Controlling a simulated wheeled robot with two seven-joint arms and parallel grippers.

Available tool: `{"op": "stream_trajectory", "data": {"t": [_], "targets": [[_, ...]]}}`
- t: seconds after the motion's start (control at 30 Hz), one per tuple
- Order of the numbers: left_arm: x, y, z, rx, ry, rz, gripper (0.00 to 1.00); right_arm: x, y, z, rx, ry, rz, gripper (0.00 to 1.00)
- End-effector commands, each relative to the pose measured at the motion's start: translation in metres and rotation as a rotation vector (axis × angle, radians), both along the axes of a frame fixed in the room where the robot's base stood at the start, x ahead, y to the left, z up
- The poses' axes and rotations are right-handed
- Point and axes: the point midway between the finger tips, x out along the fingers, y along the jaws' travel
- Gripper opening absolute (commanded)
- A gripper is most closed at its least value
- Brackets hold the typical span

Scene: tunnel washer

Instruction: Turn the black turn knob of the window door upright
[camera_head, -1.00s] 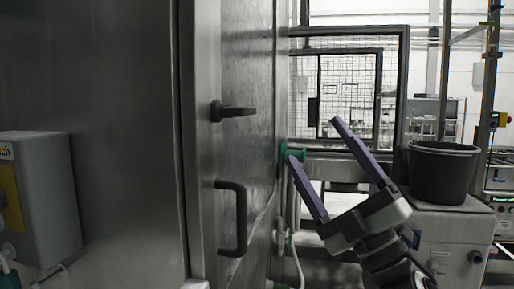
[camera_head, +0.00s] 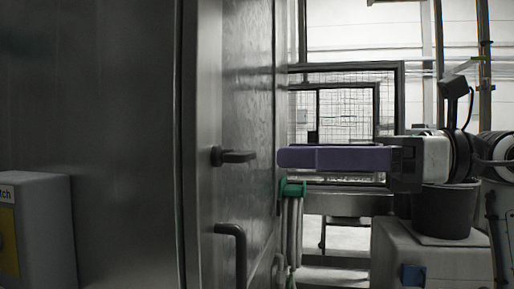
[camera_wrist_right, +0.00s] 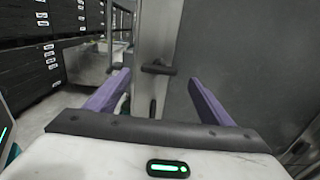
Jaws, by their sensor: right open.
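The black turn knob (camera_head: 233,156) sits on the edge of the grey metal door (camera_head: 248,110) and points sideways to the right. In the right wrist view the knob (camera_wrist_right: 158,68) also lies sideways, ahead of and between my fingers. My right gripper (camera_head: 282,158) comes in from the right with its purple fingers pointing left at about the knob's height. In the head view its tips end a little to the right of the knob, apart from it. In the right wrist view the right gripper (camera_wrist_right: 163,86) is wide open and empty. My left gripper is not in view.
A black bar handle (camera_head: 238,252) is below the knob on the door. A grey box (camera_head: 40,225) stands at the lower left. A dark bucket (camera_head: 440,212) stands on a light machine behind my right arm. A mesh-windowed frame (camera_head: 345,115) is behind.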

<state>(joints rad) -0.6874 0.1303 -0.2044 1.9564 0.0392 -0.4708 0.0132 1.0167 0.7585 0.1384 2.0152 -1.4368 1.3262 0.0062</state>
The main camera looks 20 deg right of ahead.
Motion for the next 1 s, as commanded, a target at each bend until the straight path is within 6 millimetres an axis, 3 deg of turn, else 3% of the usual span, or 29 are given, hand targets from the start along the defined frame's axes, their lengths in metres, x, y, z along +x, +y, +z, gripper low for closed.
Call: {"op": "stream_trajectory", "data": {"t": [0.3,0.77,1.0], "targets": [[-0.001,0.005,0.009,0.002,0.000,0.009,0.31,0.030,0.046,0.002,0.002,-0.002,0.005,0.75],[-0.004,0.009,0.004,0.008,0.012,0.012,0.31,0.038,0.058,0.000,0.001,-0.002,0.002,0.75],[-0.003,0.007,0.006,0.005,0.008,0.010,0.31,0.038,0.058,0.000,0.002,-0.001,0.002,0.34]]}}
